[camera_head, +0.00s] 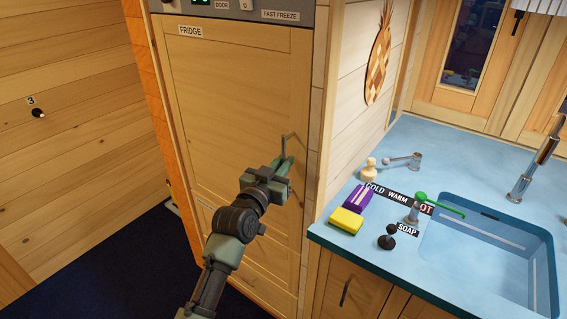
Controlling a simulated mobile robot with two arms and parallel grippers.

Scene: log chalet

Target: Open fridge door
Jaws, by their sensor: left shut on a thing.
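The fridge door (225,95) is a tall light-wood panel labelled FRIDGE, left of the counter. It looks closed and flush with its frame. A thin metal handle (298,142) stands near its right edge. My left gripper (284,163) reaches up from below and is shut on the handle, hiding part of it. My right gripper is not in view.
A blue counter (340,212) with a sink (490,262) stands right of the fridge. On it are a yellow sponge (346,221), a purple packet (358,197), taps and a soap pump (387,238). Dark floor (110,265) lies open at the left.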

